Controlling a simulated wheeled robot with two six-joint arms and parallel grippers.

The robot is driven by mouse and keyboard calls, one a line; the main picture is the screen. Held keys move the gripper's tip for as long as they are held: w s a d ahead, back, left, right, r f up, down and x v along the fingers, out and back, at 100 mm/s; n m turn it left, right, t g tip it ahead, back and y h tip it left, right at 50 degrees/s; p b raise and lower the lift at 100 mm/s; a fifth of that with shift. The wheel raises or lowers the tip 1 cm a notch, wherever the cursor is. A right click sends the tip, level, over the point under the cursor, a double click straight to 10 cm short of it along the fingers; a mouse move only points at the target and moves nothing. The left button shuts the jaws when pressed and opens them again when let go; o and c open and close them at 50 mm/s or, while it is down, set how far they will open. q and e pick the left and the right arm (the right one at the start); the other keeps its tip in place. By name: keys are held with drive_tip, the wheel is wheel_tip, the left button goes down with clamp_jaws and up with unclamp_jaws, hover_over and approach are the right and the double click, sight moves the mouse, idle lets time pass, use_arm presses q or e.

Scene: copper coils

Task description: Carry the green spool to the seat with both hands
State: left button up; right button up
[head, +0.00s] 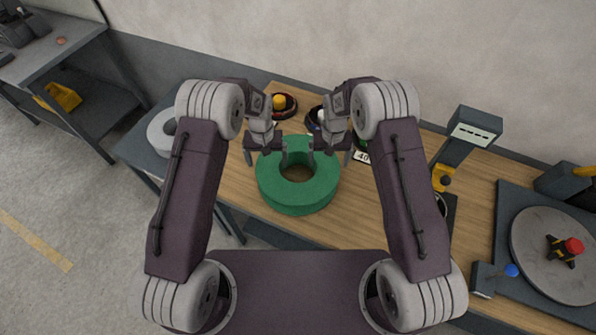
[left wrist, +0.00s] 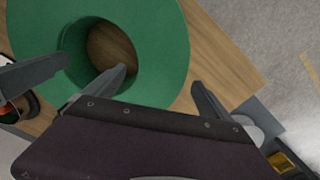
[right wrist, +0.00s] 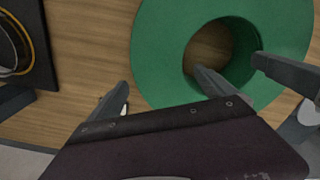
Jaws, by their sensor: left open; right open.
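The green spool (head: 297,205) is a thick ring lying flat on the wooden bench, its round hole showing the wood. My left gripper (head: 266,156) is open over the spool's left rim, and my right gripper (head: 329,157) is open over its right rim. In the left wrist view the spool (left wrist: 160,40) passes between the left fingers (left wrist: 158,76), one over the hole and one outside. The right wrist view shows the spool (right wrist: 160,60) likewise between the right fingers (right wrist: 160,77). Whether any finger touches it is unclear. I cannot tell for certain which thing is the seat.
A round grey plate (head: 548,250) with a red-topped clamp is at the right. A display post (head: 470,132) stands left of it. Small round dishes (head: 283,105) sit behind the spool. A pale grey ring (head: 160,132) lies left of the bench, near a side table (head: 62,55).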

use_arm(q)
drive_tip(key=shift+w+d+f, duration=0.1)
drive_tip(key=shift+w+f, duration=0.05)
drive_tip(key=shift+f, duration=0.1)
use_arm(e)
drive_tip(key=shift+w+d+f, duration=0.1)
drive_tip(key=shift+w+f, duration=0.05)
drive_tip(key=shift+f, duration=0.1)
use_arm(q)
wheel_tip(320, 180, down, 8)
drive_tip(key=shift+f, duration=0.25)
use_arm(e)
wheel_tip(320, 180, down, 9)
drive_tip(key=shift+r, duration=0.2)
use_arm(q)
clamp_jaws()
use_arm(e)
clamp_jaws()
drive_tip(key=shift+r, duration=0.1)
